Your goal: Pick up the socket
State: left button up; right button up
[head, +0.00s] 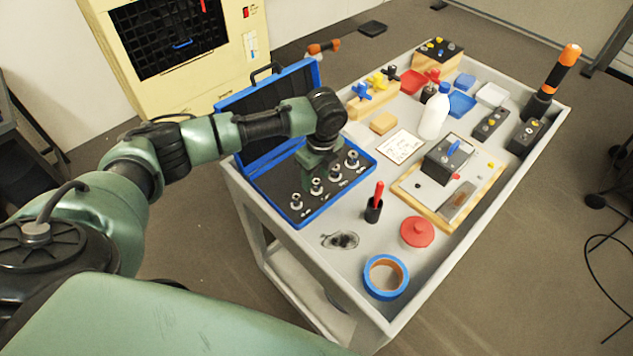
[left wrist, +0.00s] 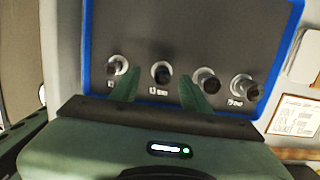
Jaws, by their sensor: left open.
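Several metal sockets stand in a row in a blue-edged case with a dark lining (head: 270,185) on the cart. In the head view the sockets include one at the near left end (head: 296,203) and one at the right end (head: 352,160). My left gripper (head: 318,165) hangs over the case, behind the row; its fingertips are hard to make out there. In the left wrist view my left gripper (left wrist: 159,90) is open and empty. One socket (left wrist: 161,73) shows in the gap between its fingers, just beyond the tips; I cannot tell whether they touch. My right gripper is not in view.
The case's open lid (head: 275,100) stands behind my left arm. On the grey cart (head: 300,240) are a white bottle (head: 434,115), a red lid (head: 417,232), blue tape (head: 386,277), a cup with a red tool (head: 374,208) and a wooden board (head: 410,190).

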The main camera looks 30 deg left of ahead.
aim_at(317, 181)
pick_arm(q)
jog(key=shift+w+f, duration=0.15)
jog(key=shift+f, duration=0.65)
jog(key=shift+w+f, duration=0.1)
jog(key=shift+f, duration=0.65)
grip_shut()
